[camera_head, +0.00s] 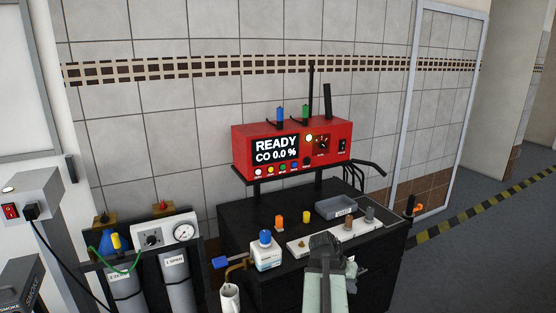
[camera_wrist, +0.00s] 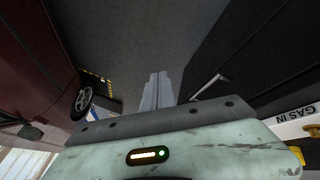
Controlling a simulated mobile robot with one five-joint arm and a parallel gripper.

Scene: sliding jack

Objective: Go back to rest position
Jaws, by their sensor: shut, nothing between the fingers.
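My gripper (camera_head: 325,242) is in front of the black cabinet (camera_head: 262,288), over its near top edge in the head view. In the wrist view its two grey fingers (camera_wrist: 156,90) lie side by side, closed, with nothing between them. They point out over the dark floor (camera_wrist: 165,45). My pale green arm hides part of the cabinet's front and the near edge of the white strip (camera_head: 300,246) on top.
A red analyser (camera_head: 290,147) reading READY, CO 0.0 % stands behind the cabinet top. Gas cylinders (camera_head: 178,280) stand left. A red car (camera_wrist: 40,60) is left in the wrist view.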

